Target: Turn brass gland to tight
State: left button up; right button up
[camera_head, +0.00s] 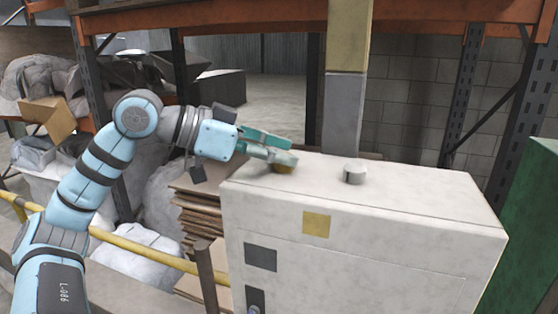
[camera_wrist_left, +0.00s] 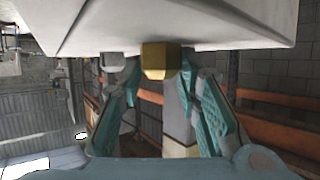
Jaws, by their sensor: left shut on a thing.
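The brass gland (camera_head: 284,169) sits on the top of the pale cabinet (camera_head: 400,198), near its back left corner. In the left wrist view the gland (camera_wrist_left: 160,60) shows as a faceted brass piece against the cabinet, which appears upside down there. My left gripper (camera_head: 276,154) reaches in from the left, with its teal fingers at the gland. In the left wrist view my left gripper (camera_wrist_left: 164,75) has one finger on each side of the gland and is shut on it. The fingers hide part of the gland in the head view. My right gripper is not in view.
A grey round fitting (camera_head: 354,172) stands on the cabinet top to the right of the gland. A grey and yellow post (camera_head: 345,100) rises behind the cabinet. Stacked cardboard (camera_head: 200,205) and a yellow rail (camera_head: 150,251) are at left. A green cabinet (camera_head: 530,230) stands at right.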

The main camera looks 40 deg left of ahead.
pick_arm(q)
jog(key=shift+r+m+g+h+p, duration=0.2)
jog(key=shift+m+g+h+p, duration=0.1)
jog(key=shift+m+h, duration=0.2)
jog(key=m+g+h+p, duration=0.1)
jog(key=m+g+p, duration=0.1)
jog(key=p, duration=0.1)
jog(key=m+g+h+p, duration=0.2)
jog(key=p, duration=0.2)
jog(key=m+g+h+p, duration=0.1)
jog(key=m+g+p, duration=0.1)
jog(key=p, duration=0.2)
jog(key=shift+w+a+r+m+h, duration=0.25)
jog(key=shift+w+r+m+h, duration=0.05)
jog(key=shift+w+r, duration=0.05)
jog(key=shift+c, duration=0.2)
jog(key=shift+f+m+g+h+p, duration=0.3)
jog(key=shift+m+g+p, duration=0.4)
jog(key=shift+g+p, duration=0.25)
jog(key=shift+f, duration=0.1)
jog(key=o, duration=1.2)
jog(key=shift+a, duration=0.1)
jog(key=shift+f, duration=0.1)
